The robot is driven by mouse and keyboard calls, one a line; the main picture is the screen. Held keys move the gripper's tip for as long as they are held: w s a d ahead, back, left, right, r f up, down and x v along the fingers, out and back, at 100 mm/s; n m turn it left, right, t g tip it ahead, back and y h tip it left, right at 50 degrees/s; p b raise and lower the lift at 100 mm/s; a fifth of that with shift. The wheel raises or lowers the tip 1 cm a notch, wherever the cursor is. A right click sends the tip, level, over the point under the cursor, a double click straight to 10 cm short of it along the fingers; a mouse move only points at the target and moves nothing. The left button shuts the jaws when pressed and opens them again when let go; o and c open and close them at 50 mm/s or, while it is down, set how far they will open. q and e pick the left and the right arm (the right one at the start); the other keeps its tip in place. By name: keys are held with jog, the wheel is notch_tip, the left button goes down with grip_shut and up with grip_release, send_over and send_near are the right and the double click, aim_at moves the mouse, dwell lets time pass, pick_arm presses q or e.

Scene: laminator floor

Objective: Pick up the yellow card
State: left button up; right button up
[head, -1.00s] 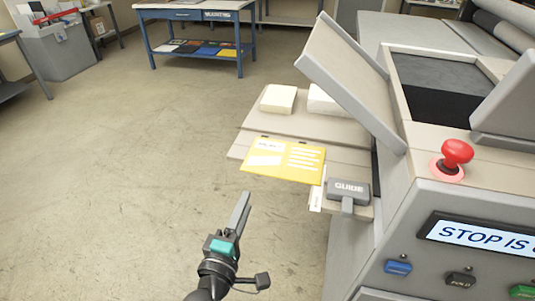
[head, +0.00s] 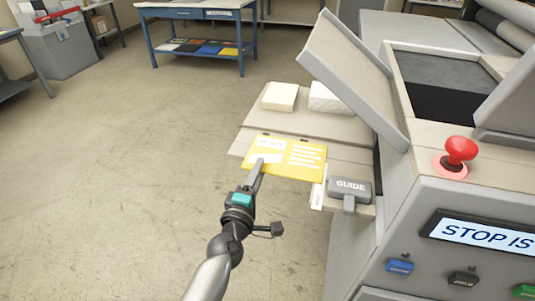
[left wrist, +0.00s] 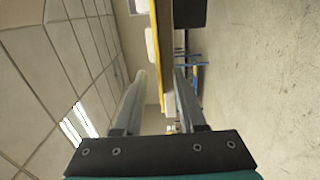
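The yellow card (head: 291,157) with white print lies flat on the beige side shelf (head: 333,157) of the machine, its front edge sticking out over the shelf's edge. My left gripper (head: 259,167) is at the card's front left part, with one finger showing over the card; the other finger is hidden in the head view. In the left wrist view the fingers (left wrist: 160,80) stand apart, with the card's yellow edge (left wrist: 156,40) seen in the gap between them. I cannot tell whether either finger touches it. My right gripper is not in view.
A grey GUIDE block (head: 349,189) stands just right of the card. Two white stacks (head: 280,97) sit behind it. The machine's slanted panel (head: 350,75) rises to the right, with a red stop button (head: 460,151) beyond. Floor to the left is clear.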

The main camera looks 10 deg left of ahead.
pick_arm(q)
jog(key=shift+w, duration=0.2)
jog(key=shift+c, duration=0.3)
grip_shut()
dwell(1.0)
